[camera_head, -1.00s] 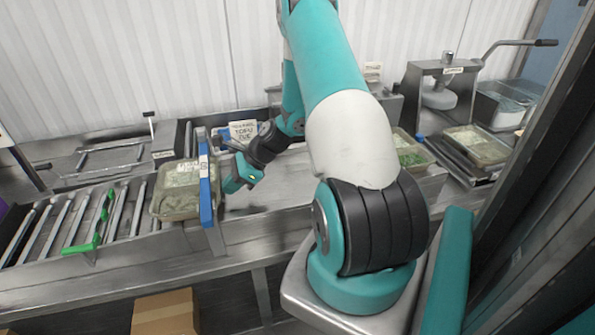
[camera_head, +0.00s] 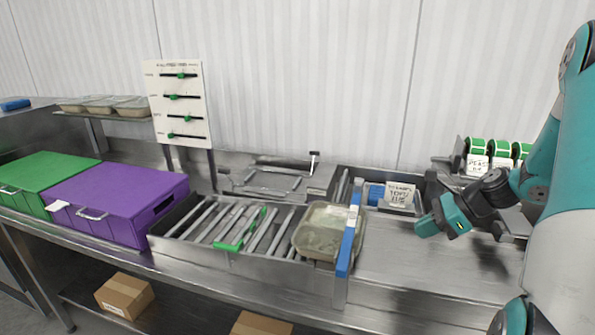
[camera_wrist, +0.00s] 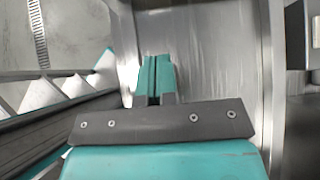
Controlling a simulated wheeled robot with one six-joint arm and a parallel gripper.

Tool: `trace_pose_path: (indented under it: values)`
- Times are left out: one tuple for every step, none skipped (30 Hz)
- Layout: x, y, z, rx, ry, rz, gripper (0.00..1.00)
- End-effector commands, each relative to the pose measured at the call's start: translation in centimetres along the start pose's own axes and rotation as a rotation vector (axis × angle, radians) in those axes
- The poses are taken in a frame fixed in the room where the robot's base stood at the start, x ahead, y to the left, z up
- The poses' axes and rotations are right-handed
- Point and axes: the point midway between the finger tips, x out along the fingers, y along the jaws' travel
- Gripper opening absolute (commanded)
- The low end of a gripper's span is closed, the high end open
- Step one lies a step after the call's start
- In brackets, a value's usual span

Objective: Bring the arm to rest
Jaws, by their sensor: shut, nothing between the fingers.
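My gripper (camera_head: 428,226) is at the right in the head view, above the bare steel counter (camera_head: 392,262). It is to the right of the blue upright bar (camera_head: 348,240) and apart from it. In the wrist view the two teal fingers (camera_wrist: 155,76) lie side by side, shut with nothing between them. My arm is bent down from the upper right of the head view.
A filled tray (camera_head: 322,230) sits at the right end of the roller conveyor (camera_head: 208,222), against the blue bar. Purple (camera_head: 120,200) and green (camera_head: 45,175) boxes stand at the left. A labelled bin (camera_head: 399,195) and green-topped rolls (camera_head: 476,158) are behind my gripper.

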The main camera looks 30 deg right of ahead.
Motion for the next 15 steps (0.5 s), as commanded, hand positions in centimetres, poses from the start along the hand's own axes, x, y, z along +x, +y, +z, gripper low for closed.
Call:
trace_pose_path:
  values:
    - [0.0, 0.0, 0.0, 0.0, 0.0, 0.0, 0.0]
    - [0.1, 0.0, 0.1, -0.005, 0.001, 0.002, 0.0]
    - [0.2, 0.1, 0.5, -0.023, 0.004, 0.008, 0.0]
    - [0.5, 0.3, 0.9, -0.049, 0.009, 0.016, 0.0]
    - [0.8, 0.5, 1.6, -0.088, 0.015, 0.028, 0.0]
    - [1.3, 1.0, 2.8, -0.16, 0.028, 0.05, 0.0]
    - [1.8, 1.6, 4.0, -0.231, 0.037, 0.071, 0.0]
    - [2.4, 2.2, 5.4, -0.315, 0.048, 0.096, 0.0]
    - [3.2, 3.5, 7.3, -0.445, 0.062, 0.137, 0.0]
    - [3.9, 4.6, 8.9, -0.555, 0.07, 0.171, 0.0]
    - [4.5, 6.0, 10.5, -0.67, 0.079, 0.205, 0.0]
    - [5.3, 8.0, 12.5, -0.831, 0.084, 0.255, 0.0]
    - [5.8, 9.6, 13.9, -0.952, 0.085, 0.29, 0.0]
    - [6.3, 11.2, 15.1, -1.072, 0.083, 0.327, 0.0]
    - [6.7, 13.6, 16.5, -1.231, 0.076, 0.375, 0.0]
